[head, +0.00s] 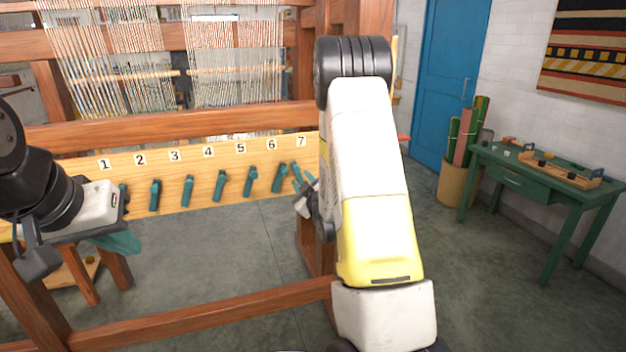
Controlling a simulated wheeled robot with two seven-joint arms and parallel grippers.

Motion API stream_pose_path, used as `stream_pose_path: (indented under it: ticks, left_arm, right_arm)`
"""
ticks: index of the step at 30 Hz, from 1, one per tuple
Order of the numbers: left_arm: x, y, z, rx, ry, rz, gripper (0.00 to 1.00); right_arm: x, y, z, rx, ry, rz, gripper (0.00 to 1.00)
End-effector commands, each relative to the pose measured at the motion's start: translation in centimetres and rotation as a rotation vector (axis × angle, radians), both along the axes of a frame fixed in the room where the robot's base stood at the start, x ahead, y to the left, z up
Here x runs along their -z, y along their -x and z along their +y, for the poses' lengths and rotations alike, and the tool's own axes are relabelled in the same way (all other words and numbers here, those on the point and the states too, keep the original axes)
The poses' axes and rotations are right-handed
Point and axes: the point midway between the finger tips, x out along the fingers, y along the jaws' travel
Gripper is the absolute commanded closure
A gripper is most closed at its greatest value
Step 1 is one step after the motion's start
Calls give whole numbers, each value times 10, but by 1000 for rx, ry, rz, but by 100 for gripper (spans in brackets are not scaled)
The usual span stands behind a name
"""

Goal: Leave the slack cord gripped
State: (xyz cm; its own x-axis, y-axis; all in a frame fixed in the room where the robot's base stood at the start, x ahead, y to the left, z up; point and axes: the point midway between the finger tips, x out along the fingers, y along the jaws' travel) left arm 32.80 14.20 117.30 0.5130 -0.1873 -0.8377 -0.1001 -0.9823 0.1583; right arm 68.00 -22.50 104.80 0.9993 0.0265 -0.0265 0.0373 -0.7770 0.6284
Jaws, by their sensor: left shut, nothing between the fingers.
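A pale wooden board (222,176) numbered 1 to 7 runs across the loom. I cannot make out any cord in the clamps or tell which one is slack. My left gripper (112,238) is shut and empty in front of the board's left end, partly covering the clamp under 1 (124,194). My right gripper (303,197) is at the board's right end near 7, partly hidden by my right forearm; its jaws are unclear.
The wooden loom frame (180,121) carries pale warp threads (235,60) behind the board. A lower beam (200,315) crosses in front. At right stand a green table (510,178) with a wooden tray and a bin (455,185) of rolls. The floor between is clear.

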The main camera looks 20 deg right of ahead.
Motion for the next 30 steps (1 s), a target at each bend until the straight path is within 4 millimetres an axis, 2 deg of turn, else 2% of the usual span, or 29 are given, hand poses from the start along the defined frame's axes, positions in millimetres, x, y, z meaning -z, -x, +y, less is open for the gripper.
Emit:
stream_pose_path:
  ticks: [5, 18, 22, 30]
  left_arm:
    - [0, 0, 0, 0, 0, 0, 100]
    - [0, 0, 0, 0, 0, 0, 100]
    - [0, 0, 0, 0, 0, 0, 100]
    - [0, 0, 0, 0, 0, 0, 100]
  right_arm:
    - [4, -7, 1, -10, 22, -29, 68]
    - [4, -70, 3, -9, 20, -28, 68]
    - [4, -77, 3, -8, 19, -28, 68]
    - [4, -78, 4, -8, 18, -27, 70]
